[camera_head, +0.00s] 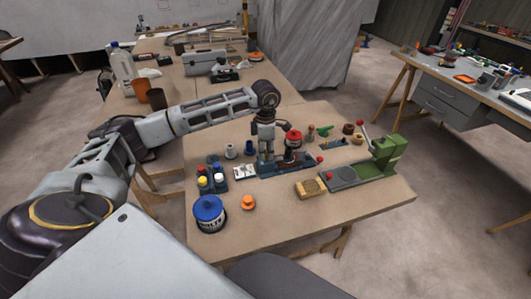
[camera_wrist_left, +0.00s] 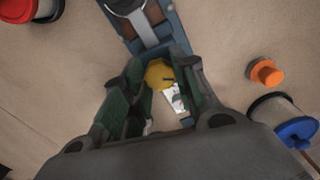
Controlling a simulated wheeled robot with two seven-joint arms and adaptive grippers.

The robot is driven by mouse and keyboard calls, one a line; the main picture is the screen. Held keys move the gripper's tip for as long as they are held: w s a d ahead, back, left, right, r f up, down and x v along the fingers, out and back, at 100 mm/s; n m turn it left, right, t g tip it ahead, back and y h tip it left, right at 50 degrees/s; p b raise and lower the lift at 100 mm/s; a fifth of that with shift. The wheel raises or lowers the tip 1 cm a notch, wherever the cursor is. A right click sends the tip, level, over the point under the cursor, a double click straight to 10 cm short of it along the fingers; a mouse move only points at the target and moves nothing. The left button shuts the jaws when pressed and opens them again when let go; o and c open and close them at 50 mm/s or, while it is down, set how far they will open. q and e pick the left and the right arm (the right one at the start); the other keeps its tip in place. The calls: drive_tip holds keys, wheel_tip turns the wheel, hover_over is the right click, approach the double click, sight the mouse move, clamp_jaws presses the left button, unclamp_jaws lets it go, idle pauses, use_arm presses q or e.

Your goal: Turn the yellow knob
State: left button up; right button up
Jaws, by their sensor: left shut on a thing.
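The yellow knob (camera_wrist_left: 159,74) shows in the wrist view, at the near end of a dark blue fixture (camera_wrist_left: 178,52). My left gripper (camera_wrist_left: 161,80) has its two green-padded fingers on either side of the knob and is shut on it. In the head view my left gripper (camera_head: 265,156) points down at the left end of the dark blue fixture (camera_head: 298,166), and it hides the knob there. My right gripper is in neither view.
A blue-lidded bolts can (camera_head: 209,214) and an orange cap (camera_head: 248,202) stand at the near left. A bottle rack (camera_head: 212,184) is left of my gripper. A brown block (camera_head: 310,188) and a green press (camera_head: 384,155) are to the right. The table's front right is clear.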

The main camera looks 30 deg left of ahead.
use_arm(q)
drive_tip(key=m+b, duration=0.1)
drive_tip(key=m, duration=0.2)
drive_tip(key=shift+m+b, duration=0.3)
drive_tip(key=shift+m, duration=0.8)
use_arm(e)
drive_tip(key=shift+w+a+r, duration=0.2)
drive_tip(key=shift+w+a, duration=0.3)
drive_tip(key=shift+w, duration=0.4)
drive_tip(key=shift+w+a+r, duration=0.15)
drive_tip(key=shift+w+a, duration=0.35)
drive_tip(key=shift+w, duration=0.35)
use_arm(q)
drive_tip(key=shift+o, duration=0.2)
drive_tip(key=shift+c, duration=0.2)
drive_tip(key=o, duration=1.1)
drive_tip(key=shift+c, duration=0.2)
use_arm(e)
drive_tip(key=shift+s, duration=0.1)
use_arm(q)
wheel_tip(320, 180, up, 12)
